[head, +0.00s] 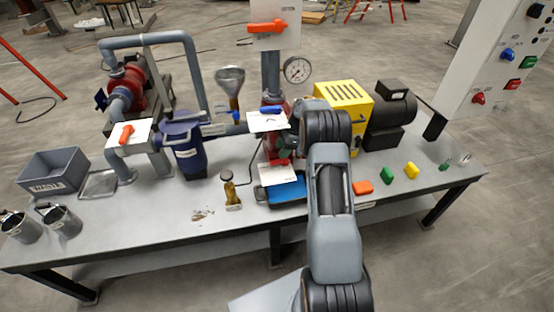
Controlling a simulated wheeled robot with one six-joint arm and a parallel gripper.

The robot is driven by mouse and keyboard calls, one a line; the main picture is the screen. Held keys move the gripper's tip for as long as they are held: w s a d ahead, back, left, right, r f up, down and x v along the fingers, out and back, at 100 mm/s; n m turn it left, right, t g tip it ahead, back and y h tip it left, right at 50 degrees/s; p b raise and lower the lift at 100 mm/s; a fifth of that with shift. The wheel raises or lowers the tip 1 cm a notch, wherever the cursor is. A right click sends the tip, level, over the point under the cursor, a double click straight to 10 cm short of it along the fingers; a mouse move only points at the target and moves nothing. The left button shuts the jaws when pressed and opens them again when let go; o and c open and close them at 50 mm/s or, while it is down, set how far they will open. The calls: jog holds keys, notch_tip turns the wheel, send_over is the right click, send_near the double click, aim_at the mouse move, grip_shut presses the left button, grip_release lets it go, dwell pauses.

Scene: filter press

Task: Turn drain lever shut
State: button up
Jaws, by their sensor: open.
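Several levers sit on white plates on the pump rig. An orange lever (267,27) lies level on the upright plate at the top. An orange lever (126,134) is on the left plate, beside the dark blue strainer (186,150). A blue lever (271,109) lies across the middle plate, and a small green handle (284,155) shows below it. The plate labels are too small to read, so I cannot tell which is the drain lever. My arm reaches up over the bench just right of the middle plate. My gripper is hidden behind my own arm links.
The bench (130,215) holds a grey bin (54,177), metal buckets (65,221), a brass piece (230,190), a blue tray (288,190) and a yellow housing (345,103). Coloured blocks lie right of my arm. A control panel (495,65) stands at right. The front left bench is mostly clear.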

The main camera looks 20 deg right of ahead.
aim_at(276, 160)
jog(key=shift+x, duration=3)
grip_shut()
jog(key=shift+n, duration=0.4)
jog(key=shift+s+d+n+g+h+b, duration=0.2)
jog(key=shift+s+n+g+b, duration=0.35)
jog(key=shift+n, duration=1.05)
jog(key=shift+s+d+n+g+h+b, duration=0.15)
jog(key=shift+s+n+g, duration=0.4)
jog(key=shift+n, duration=1.05)
jog(key=shift+s+d+n+g+h+b, duration=0.1)
jog(key=shift+s+n+g+h+b, duration=0.45)
jog(key=shift+n, duration=1.05)
jog(key=shift+w+g, duration=0.2)
jog(key=shift+g, duration=0.05)
